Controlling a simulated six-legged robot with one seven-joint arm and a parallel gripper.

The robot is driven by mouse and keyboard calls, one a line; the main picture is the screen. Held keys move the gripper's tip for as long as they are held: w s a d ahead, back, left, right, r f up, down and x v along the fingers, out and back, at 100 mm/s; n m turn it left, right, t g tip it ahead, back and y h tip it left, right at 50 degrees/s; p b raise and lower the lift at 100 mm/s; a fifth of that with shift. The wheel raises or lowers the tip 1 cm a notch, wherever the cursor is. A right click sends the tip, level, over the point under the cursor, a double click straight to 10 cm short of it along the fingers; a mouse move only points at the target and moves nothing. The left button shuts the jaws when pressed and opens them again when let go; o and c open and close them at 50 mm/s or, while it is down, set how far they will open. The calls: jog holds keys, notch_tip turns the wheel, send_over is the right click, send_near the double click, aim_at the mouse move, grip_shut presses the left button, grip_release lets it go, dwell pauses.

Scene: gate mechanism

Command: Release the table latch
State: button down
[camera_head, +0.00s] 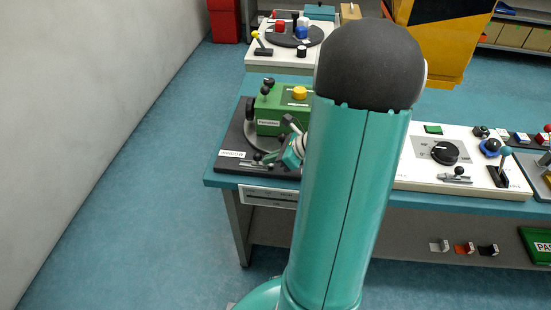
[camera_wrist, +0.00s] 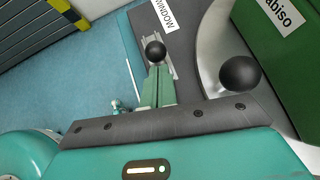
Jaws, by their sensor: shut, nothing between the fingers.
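The table latch (camera_wrist: 173,58) is a small metal slide with a black ball knob (camera_wrist: 155,51), on a dark plate by the label WINDOW. In the head view the latch (camera_head: 235,164) is near the front edge of the dark plate. My gripper (camera_wrist: 157,69) has its two green fingers closed together, with the tips right at the knob in the wrist view. Whether they touch it I cannot tell. Nothing shows between the fingers. In the head view my gripper (camera_head: 268,158) is low over the plate, and my arm hides what lies to its right.
A green box (camera_head: 268,112) with a yellow button stands behind the latch. A second black ball knob (camera_wrist: 240,73) is close on the right in the wrist view, by a curved metal plate (camera_wrist: 212,50). A white panel (camera_head: 420,170) with a dial lies right. The floor left is clear.

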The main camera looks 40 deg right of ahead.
aim_at(257, 157)
jog(key=shift+w+a, duration=0.65)
jog(key=shift+w, duration=0.2)
jog(key=shift+w+a, duration=0.65)
jog(key=shift+w, duration=0.15)
